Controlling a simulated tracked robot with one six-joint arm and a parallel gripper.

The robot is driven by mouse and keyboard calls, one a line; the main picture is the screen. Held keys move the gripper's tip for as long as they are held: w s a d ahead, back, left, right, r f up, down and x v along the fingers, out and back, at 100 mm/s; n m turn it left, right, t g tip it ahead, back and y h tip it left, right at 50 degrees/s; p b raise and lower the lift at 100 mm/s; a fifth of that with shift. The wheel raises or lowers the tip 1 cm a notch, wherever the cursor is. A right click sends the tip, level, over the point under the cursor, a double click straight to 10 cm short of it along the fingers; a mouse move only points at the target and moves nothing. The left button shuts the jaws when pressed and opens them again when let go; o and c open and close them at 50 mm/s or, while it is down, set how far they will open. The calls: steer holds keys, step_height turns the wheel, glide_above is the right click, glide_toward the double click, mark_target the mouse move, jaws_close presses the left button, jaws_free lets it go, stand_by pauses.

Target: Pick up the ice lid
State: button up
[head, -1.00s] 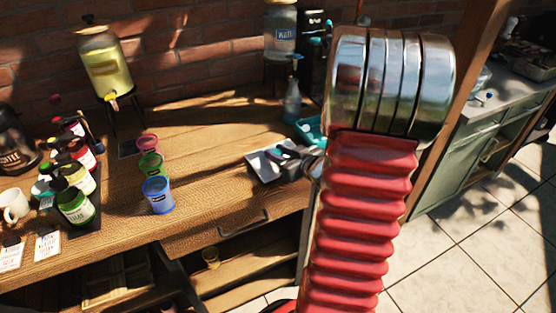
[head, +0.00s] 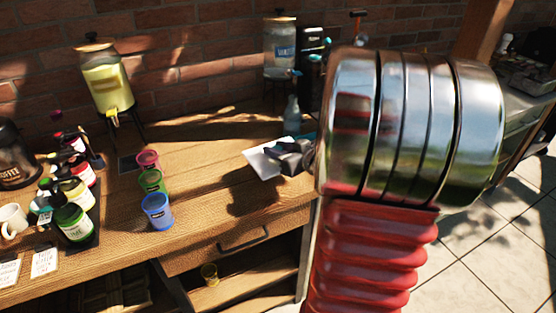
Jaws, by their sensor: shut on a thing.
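The ice lid (head: 264,162) appears to be the pale flat panel at the right end of the wooden table. It is tilted, with a dark shadow on the wood below it. My gripper (head: 284,152) is dark grey and shut on the lid's right side. My own silver and red arm hides the area to the right of the gripper. A small piece of a turquoise container (head: 306,137) shows just behind the gripper; the rest of it is hidden.
A blue cup (head: 157,211), a green cup (head: 152,181) and a pink cup (head: 148,160) stand left of the lid. A clear bottle (head: 292,115) and a water dispenser (head: 281,48) stand behind. Several labelled bottles fill the left. Table between cups and lid is clear.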

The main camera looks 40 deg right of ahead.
steer(key=shift+r, duration=1.2)
